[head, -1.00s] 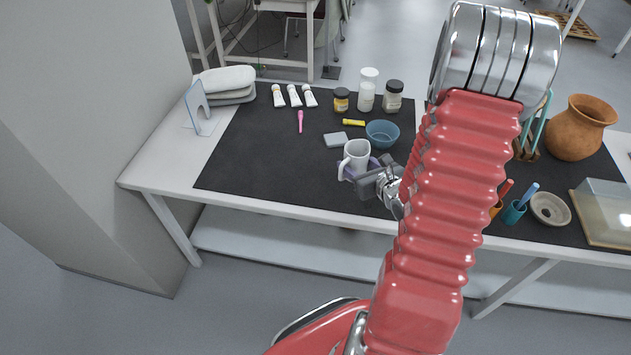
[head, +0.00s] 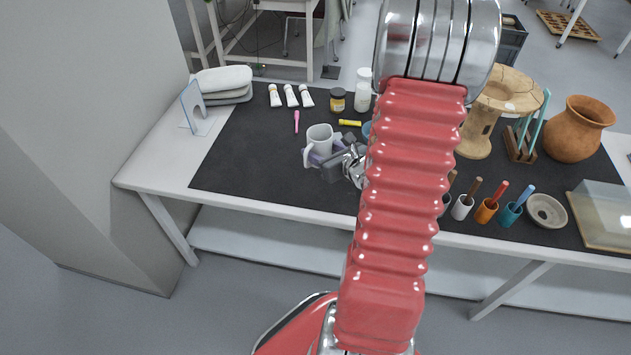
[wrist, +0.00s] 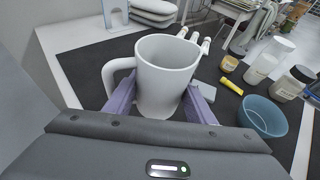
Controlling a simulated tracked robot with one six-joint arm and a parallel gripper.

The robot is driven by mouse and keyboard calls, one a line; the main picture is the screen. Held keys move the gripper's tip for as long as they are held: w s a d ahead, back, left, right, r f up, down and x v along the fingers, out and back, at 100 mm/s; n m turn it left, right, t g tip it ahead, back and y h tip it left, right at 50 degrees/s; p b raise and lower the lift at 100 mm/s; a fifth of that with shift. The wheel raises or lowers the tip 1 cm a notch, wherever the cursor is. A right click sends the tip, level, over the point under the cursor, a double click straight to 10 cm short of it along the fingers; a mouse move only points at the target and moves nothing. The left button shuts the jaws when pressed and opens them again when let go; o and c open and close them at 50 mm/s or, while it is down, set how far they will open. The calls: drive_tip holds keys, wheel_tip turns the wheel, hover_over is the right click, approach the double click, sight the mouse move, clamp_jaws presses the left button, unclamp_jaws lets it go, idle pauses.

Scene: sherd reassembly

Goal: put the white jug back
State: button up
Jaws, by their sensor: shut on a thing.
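The white jug (head: 319,140) is upright in my gripper over the dark mat, left of the middle in the head view. Its handle points left, and it looks empty in the wrist view (wrist: 165,75). My gripper (head: 325,155) is shut on the jug, with its purple fingers (wrist: 160,104) on either side of the lower body. I cannot tell whether the jug's base touches the mat; the gripper hides part of it.
The dark mat (head: 240,165) is bare left of the jug. A blue bowl (wrist: 262,116), a yellow tube (wrist: 231,87) and a grey block (wrist: 207,88) lie right of it. Cups with tools (head: 487,210) stand to the right.

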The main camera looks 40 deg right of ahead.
idle(0.3)
drive_tip(key=shift+f, duration=2.85)
drive_tip(key=shift+f, duration=2.1)
drive_tip(key=o, duration=1.2)
drive_tip(key=shift+f, duration=0.1)
